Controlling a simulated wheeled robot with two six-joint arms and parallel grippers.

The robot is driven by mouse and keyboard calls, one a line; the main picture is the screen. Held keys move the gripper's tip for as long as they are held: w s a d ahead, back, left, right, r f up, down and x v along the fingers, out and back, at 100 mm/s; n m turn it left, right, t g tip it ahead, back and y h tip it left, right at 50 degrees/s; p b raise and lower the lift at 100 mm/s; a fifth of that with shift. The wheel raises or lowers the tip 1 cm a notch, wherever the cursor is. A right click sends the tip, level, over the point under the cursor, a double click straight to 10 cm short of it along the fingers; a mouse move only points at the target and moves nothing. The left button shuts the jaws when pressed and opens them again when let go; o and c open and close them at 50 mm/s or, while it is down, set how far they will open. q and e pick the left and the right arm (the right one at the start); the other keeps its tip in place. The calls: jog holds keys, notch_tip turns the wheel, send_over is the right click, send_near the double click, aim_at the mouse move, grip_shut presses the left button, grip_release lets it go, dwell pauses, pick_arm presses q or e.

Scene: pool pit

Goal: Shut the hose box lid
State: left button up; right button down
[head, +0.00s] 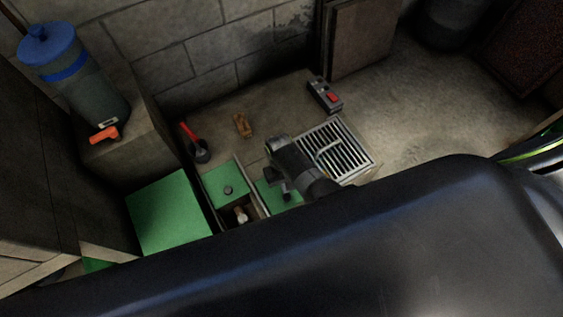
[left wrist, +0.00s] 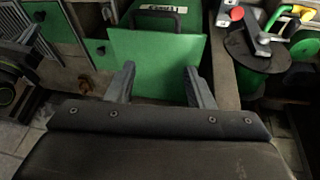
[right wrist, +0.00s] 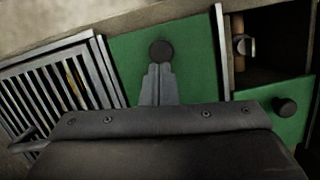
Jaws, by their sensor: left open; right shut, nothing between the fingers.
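I cannot tell for sure which green panel is the hose box lid. In the right wrist view a green panel (right wrist: 195,55) carries a dark round knob (right wrist: 160,52). My right gripper (right wrist: 158,70) is shut and empty, its tips just at that knob; contact is unclear. Beside it an open compartment (right wrist: 275,50) holds a brass-coloured fitting (right wrist: 243,46), with a second knobbed green panel (right wrist: 280,115) below. In the left wrist view my left gripper (left wrist: 157,85) is open and empty before a green panel (left wrist: 155,62) with a black handle (left wrist: 160,14).
In the head view a slatted grate (head: 350,150) lies right of the box. A red-handled tool (head: 190,133), a brown object (head: 242,125) and a grey device with a red button (head: 324,95) lie behind. A blue-topped cooler (head: 85,80) stands left.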

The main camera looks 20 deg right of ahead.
pick_arm(q)
jog(key=s+a+f+g+y+p, duration=0.1)
jog(key=s+a+f+g+p, duration=0.1)
jog(key=f+p, duration=0.4)
jog(key=shift+s+a+f+g, duration=0.45)
jog(key=shift+s+f, duration=0.15)
jog(key=shift+f, duration=1.45)
pick_arm(e)
jog(key=v, duration=1.6)
jog(key=shift+w+a, duration=0.15)
jog(key=shift+w, duration=0.1)
jog(key=shift+r, duration=0.15)
